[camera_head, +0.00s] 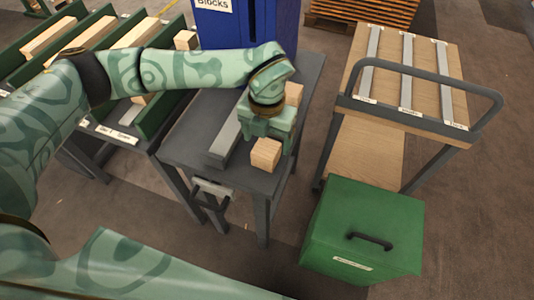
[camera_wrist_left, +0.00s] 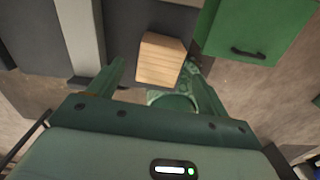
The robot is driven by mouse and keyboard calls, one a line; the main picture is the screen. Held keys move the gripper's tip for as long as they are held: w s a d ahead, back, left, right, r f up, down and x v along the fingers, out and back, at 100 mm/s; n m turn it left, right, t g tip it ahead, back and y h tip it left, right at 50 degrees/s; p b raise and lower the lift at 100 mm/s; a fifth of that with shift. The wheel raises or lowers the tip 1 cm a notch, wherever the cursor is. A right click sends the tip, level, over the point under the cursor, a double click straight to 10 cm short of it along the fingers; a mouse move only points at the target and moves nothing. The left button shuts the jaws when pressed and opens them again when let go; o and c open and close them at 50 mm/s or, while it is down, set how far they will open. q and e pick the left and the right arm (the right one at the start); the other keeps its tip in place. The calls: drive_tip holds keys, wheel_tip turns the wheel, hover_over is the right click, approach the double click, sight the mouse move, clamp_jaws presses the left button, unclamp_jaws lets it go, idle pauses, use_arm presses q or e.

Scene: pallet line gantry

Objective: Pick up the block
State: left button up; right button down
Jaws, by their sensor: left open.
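A light wooden block (camera_head: 265,154) sits on the dark grey table (camera_head: 185,150) near its front right edge. A second wooden block (camera_head: 293,95) stands farther back on the same table, partly hidden by my arm. My left gripper (camera_head: 267,139) is above the table, just behind the nearer block. In the left wrist view the nearer block (camera_wrist_left: 160,60) appears between and ahead of the open fingers of my left gripper (camera_wrist_left: 154,66). The fingers hold nothing, and I see no clear contact with the block. My right gripper is out of view.
A grey metal bar (camera_head: 224,143) lies on the table left of the block. A green lidded box (camera_head: 362,222) stands at front right. A wooden-topped cart (camera_head: 385,90) is at right, a blue cabinet (camera_head: 265,25) behind, green-sided racks (camera_head: 165,107) at left.

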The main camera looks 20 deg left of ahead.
sight(266, 148)
use_arm(q)
wheel_tip(266, 148, down, 6)
drive_tip(key=shift+a+b, duration=0.1)
drive_tip(key=shift+b, duration=0.95)
drive_tip(key=shift+r, duration=0.1)
drive_tip(key=c, duration=1.1)
